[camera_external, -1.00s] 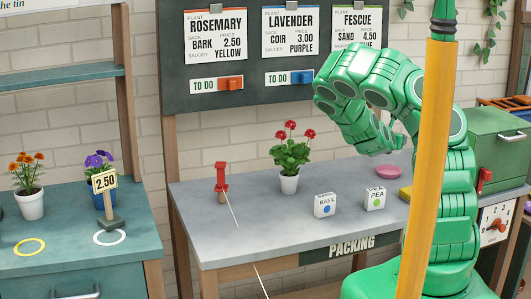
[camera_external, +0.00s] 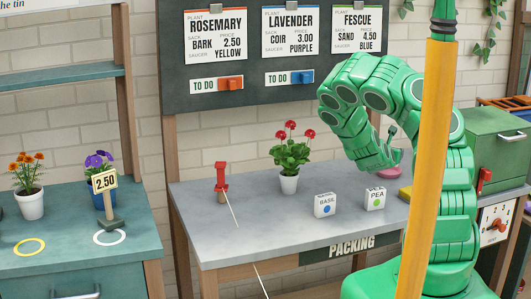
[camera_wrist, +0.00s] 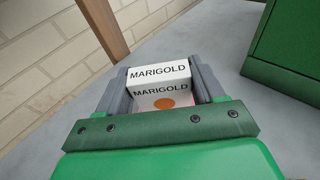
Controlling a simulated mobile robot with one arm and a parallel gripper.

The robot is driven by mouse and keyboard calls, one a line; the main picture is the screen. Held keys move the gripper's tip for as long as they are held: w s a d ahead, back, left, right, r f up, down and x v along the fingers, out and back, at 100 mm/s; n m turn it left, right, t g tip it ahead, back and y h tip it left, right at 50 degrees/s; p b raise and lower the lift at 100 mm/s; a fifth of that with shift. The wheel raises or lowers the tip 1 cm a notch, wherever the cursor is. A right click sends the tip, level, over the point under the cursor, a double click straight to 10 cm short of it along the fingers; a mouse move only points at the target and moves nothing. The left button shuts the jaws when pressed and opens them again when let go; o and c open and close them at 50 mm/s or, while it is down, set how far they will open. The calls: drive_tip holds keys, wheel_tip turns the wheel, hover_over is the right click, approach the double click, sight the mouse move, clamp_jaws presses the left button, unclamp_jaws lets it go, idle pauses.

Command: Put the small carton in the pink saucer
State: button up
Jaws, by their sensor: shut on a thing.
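A small white carton marked MARIGOLD with an orange dot (camera_wrist: 160,86) is between the two grey fingers of my gripper (camera_wrist: 162,80) in the wrist view. The fingers are shut on its sides. In the external view my gripper (camera_external: 393,153) is low over the back right of the packing table, and the carton cannot be made out there. The pink saucer (camera_external: 390,173) lies on the table just below my gripper, largely hidden by it. I cannot tell whether the carton touches it.
Two other cartons, BASIL (camera_external: 325,206) and PEA (camera_external: 375,199), stand on the grey packing table (camera_external: 265,215) in front of my gripper. A potted red-flowered plant (camera_external: 290,160) stands to the left. A green box (camera_external: 495,145) is at the right.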

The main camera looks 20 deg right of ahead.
drive_tip(key=shift+f, duration=1.45)
drive_tip(key=o, duration=1.1)
drive_tip(key=shift+f, duration=0.15)
drive_tip(key=shift+s+a+r, duration=0.1)
drive_tip(key=shift+r, duration=0.1)
drive_tip(key=shift+s+a+r, duration=0.1)
drive_tip(key=shift+s+a, duration=0.3)
drive_tip(key=shift+a, duration=0.1)
drive_tip(key=shift+v, duration=2.95)
drive_tip(key=shift+d, duration=0.1)
drive_tip(key=shift+o, duration=0.8)
drive_tip(key=shift+r, duration=0.1)
